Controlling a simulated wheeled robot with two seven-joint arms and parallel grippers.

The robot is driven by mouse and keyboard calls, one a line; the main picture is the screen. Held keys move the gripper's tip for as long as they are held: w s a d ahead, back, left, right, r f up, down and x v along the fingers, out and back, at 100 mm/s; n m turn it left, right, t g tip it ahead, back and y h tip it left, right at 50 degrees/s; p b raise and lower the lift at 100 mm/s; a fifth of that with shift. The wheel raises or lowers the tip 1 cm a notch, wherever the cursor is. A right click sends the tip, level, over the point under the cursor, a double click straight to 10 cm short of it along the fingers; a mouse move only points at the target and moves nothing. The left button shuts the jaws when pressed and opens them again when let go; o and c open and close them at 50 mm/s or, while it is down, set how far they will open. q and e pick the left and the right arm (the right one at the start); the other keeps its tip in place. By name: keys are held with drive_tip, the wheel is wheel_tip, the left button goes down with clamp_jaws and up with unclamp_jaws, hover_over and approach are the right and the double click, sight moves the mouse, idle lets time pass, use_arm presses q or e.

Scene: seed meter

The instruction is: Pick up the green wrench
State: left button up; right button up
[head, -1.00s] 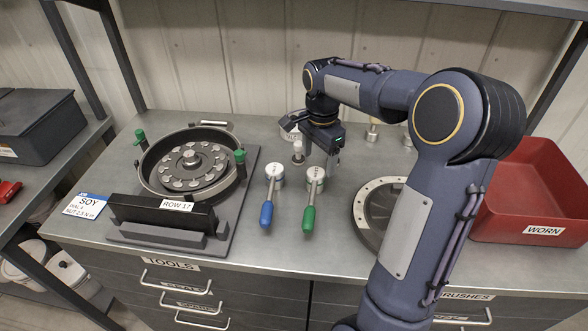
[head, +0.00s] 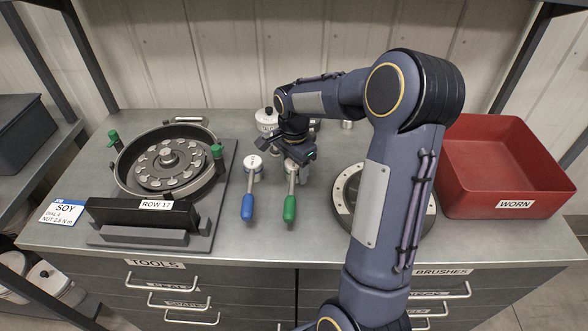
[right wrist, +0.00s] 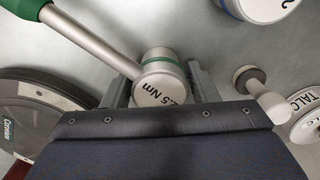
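The green wrench (head: 290,208) lies on the bench, its green handle toward the front edge and its round silver head at the back. My right gripper (head: 286,153) is over that head. In the right wrist view the wrench head (right wrist: 160,82), marked "2.5 Nm" in part, sits between the two open fingers, with a small gap on the left; contact on the right is unclear. A blue-handled wrench (head: 248,205) lies just left of the green one. Its head shows in part at the top of the right wrist view (right wrist: 262,8). My left gripper is not in view.
A seed meter (head: 133,190) on a dark base stands at left, with a "ROW 17" block (head: 140,217) in front. A round dark disc (head: 345,215) lies right of the wrenches, partly behind my arm. A red "WORN" bin (head: 480,195) stands at right. Small pots stand behind the gripper.

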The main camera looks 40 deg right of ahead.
drive_tip(key=c, duration=0.9)
drive_tip(key=shift+c, duration=0.7)
drive_tip(key=shift+r, duration=0.15)
